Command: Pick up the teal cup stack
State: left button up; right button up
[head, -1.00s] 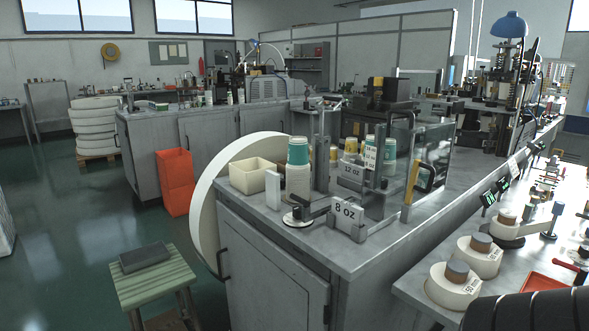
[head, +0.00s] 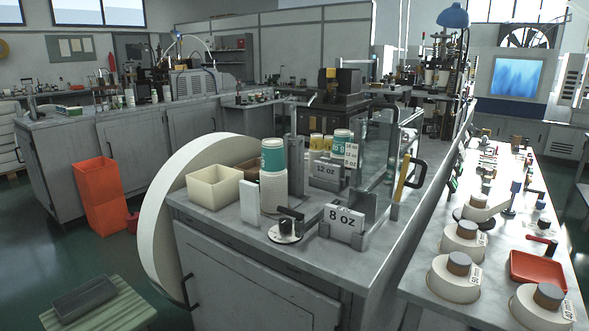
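A teal cup stack (head: 273,157) stands upright near the left end of the grey workbench (head: 230,222). Its top is teal and the nested cups below show white rims. A second teal cup (head: 342,137) stands farther back, partly behind a white card and the 12 oz sign (head: 326,170); I cannot tell how many cups are under it. Neither of my grippers shows in the head view.
A cream bin (head: 214,188) stands left of the stack, a white block (head: 249,202) close before it. A dial (head: 285,231), the 8 oz sign (head: 344,219) and clear panels stand to the right. A large white roll (head: 160,200) leans against the bench's left end.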

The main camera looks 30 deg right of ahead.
aim_at(274, 171)
jog(key=i+j+z, duration=0.25)
jog(key=z, duration=0.15)
jog(key=i+j+z, duration=0.25)
jog(key=j+z, duration=0.15)
jog(key=i+j+z, duration=0.15)
jog(key=j+z, duration=0.25)
